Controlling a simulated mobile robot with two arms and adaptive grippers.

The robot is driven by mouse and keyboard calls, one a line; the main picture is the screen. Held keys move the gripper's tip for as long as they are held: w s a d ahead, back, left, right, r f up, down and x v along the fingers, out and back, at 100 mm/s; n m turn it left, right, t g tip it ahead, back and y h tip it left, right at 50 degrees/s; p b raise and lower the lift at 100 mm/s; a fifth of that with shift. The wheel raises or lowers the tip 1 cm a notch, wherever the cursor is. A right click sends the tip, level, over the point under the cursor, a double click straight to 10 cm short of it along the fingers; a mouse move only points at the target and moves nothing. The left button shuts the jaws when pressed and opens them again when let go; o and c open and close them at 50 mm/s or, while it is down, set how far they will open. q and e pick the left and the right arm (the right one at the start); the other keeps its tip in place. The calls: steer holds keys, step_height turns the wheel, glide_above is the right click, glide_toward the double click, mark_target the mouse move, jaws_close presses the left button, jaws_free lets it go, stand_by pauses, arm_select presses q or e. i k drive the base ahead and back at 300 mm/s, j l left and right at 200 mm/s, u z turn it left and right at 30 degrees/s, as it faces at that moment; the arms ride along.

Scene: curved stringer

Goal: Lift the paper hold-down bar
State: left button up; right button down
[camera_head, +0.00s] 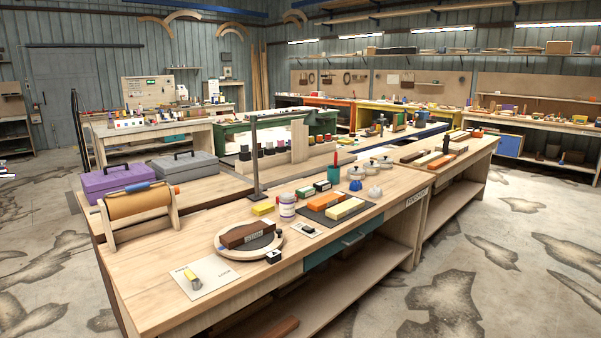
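A wooden paper roll stand (105,224) is at the left end of the near workbench. It carries a roll of brown paper (138,203) between its two uprights. A thin blue piece (138,187) lies along the top of the roll and may be the hold-down bar; it is too small to tell for sure. A pale wooden crosspiece runs low at the front of the stand. Neither of my grippers is in view.
The near workbench (150,285) holds a round wooden turntable (278,246), a white card (218,284), a jar (287,208) and several coloured blocks. Purple (105,185) and grey (185,166) toolboxes stand behind the roll. Bare floor lies to the right.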

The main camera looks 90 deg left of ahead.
mark_target(146, 185)
steer(key=u, duration=3.75)
steer(key=z, duration=0.25)
steer(key=i+j+z, duration=0.25)
steer(key=z, duration=0.25)
steer(key=i+j+z, duration=0.2)
steer(key=j+z, duration=0.3)
steer(key=l, duration=0.1)
